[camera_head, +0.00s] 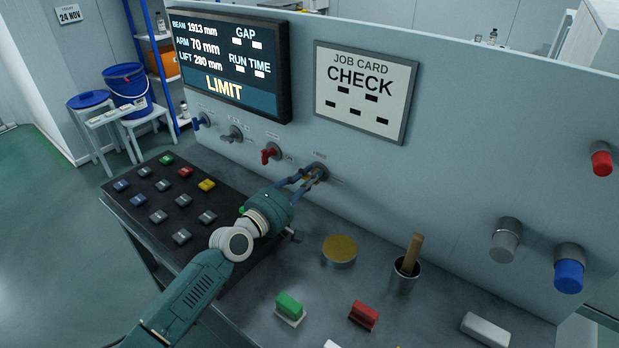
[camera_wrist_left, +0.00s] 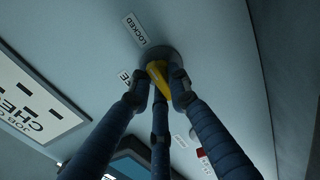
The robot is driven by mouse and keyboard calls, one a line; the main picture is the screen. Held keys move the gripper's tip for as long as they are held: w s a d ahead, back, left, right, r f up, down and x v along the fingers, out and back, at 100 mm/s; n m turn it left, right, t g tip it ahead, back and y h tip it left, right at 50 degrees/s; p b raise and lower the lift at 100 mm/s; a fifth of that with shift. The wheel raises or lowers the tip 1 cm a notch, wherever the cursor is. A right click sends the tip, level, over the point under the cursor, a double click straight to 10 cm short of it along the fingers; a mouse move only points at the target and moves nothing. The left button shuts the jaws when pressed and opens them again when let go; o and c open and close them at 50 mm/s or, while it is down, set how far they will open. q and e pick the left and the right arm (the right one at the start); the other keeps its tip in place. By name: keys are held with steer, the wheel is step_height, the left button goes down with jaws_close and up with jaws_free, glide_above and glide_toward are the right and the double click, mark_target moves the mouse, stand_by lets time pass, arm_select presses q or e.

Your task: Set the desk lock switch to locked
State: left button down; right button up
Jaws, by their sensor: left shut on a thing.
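The desk lock switch is a yellow handle (camera_wrist_left: 157,70) on a round grey base (camera_wrist_left: 172,55), low on the grey panel. In the wrist view, a label reading LOCKED (camera_wrist_left: 135,30) is beside the base, and a second label (camera_wrist_left: 125,76) is partly hidden by a finger. My left gripper (camera_head: 317,174) has its blue fingers closed around the yellow handle, at the panel. In the head view the fingers cover most of the switch. The handle's exact angle is hard to tell. My right gripper is not in view.
Red (camera_head: 271,153), grey (camera_head: 236,133) and blue (camera_head: 203,121) switches sit to the left. A screen (camera_head: 232,65) reading LIMIT and a job card (camera_head: 366,90) are above. A gold disc (camera_head: 340,250) and a cup (camera_head: 405,275) with a wooden handle stand on the desk.

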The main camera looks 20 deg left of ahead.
arm_select(q)
steer(key=c, duration=1.7)
jaws_free()
steer(key=shift+r, duration=0.1)
steer(key=shift+o, duration=0.2)
steer(key=v, duration=1.2)
steer(key=shift+r, duration=0.1)
